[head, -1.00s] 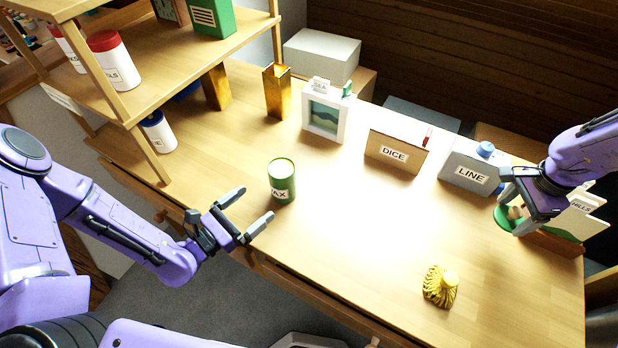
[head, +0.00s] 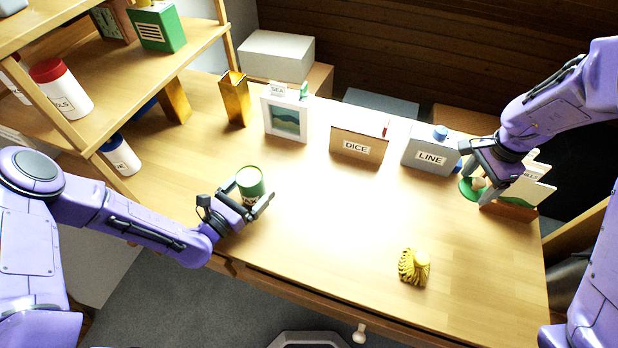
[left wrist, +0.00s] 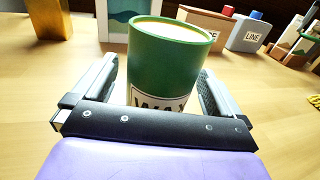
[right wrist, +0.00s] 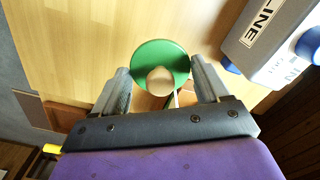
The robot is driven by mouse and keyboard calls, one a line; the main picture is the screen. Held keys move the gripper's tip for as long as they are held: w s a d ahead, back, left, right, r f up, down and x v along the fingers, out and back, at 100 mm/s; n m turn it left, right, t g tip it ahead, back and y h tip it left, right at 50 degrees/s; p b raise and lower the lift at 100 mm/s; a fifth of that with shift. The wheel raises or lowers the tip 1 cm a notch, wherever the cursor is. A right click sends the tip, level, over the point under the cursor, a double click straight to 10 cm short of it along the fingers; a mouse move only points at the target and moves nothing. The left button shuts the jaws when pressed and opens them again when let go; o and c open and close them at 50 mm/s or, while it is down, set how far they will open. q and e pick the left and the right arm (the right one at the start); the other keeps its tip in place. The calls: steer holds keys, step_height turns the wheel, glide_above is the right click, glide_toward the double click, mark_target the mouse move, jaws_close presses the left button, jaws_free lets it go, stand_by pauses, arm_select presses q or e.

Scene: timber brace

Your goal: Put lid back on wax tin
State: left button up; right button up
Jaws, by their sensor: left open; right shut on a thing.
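The green wax tin (head: 250,178) stands upright and lidless on the table at the left, its pale top showing. It fills the middle of the left wrist view (left wrist: 168,65), its label partly hidden by my gripper. My left gripper (head: 251,193) is open, with a finger on each side of the tin. The round green lid (right wrist: 160,58) with a tan knob shows between the fingers of my right gripper (right wrist: 161,78), which is shut on it. In the head view, the lid (head: 466,190) is beside the letter rack, partly hidden by the gripper; its height is unclear.
The LINE box (head: 430,155), DICE box (head: 358,146) and a picture frame (head: 286,120) line the back of the table. A letter rack (head: 520,195) stands beside my right gripper. A yellow twine bundle (head: 413,268) lies at the front. The table's middle is clear.

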arm_select(q)
steer(key=shift+w+d, duration=0.1)
steer(key=shift+w, duration=0.1)
steer(key=c, duration=1.1)
